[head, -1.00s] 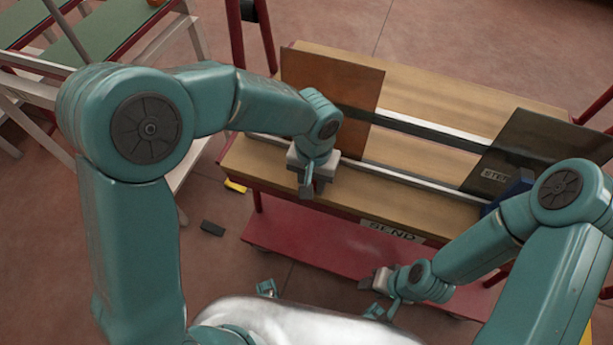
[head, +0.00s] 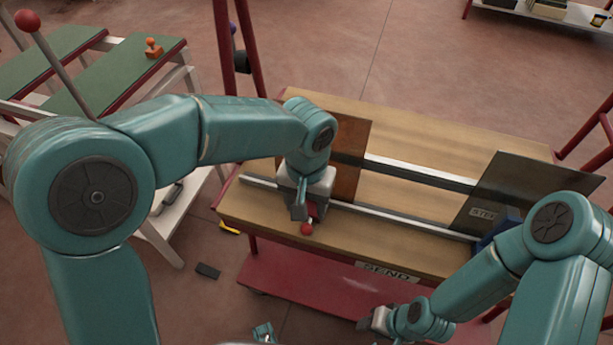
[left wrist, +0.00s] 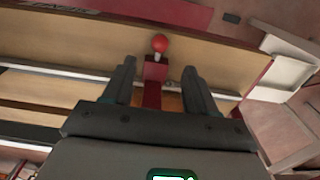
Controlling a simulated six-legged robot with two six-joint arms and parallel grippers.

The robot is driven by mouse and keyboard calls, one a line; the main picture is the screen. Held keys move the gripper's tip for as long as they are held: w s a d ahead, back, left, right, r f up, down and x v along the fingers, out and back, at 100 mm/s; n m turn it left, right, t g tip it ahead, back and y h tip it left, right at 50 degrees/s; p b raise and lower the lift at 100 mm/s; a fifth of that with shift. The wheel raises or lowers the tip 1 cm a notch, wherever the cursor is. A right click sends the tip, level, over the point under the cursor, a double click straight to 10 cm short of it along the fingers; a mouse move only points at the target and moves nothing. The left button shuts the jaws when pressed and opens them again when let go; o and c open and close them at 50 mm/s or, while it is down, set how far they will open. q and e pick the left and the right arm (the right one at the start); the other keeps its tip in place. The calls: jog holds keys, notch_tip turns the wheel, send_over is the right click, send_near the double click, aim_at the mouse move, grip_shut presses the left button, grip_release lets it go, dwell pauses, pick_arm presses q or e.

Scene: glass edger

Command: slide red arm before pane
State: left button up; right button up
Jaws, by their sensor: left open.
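The red arm (left wrist: 153,85) ends in a red ball knob (left wrist: 160,43) and stands at the front rail of the wooden bench. The knob also shows in the head view (head: 306,229) just below my left gripper (head: 302,206). In the left wrist view, my left gripper (left wrist: 160,72) is open, with one finger on each side of the red arm. An amber-brown pane (head: 350,145) stands behind that gripper, partly hidden by my arm. A grey pane (head: 503,182) stands at the bench's right end. My right gripper (head: 372,320) is low in front of the bench; its jaws are unclear.
A blue block (head: 505,222) is by the grey pane. A red lower shelf (head: 300,285) juts below. Green-topped racks (head: 125,75) stand left.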

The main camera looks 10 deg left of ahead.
pick_arm(q)
notch_tip(320, 180, up, 7)
jog(key=p, duration=0.1)
jog(key=shift+r, duration=0.2)
dwell(0.5)
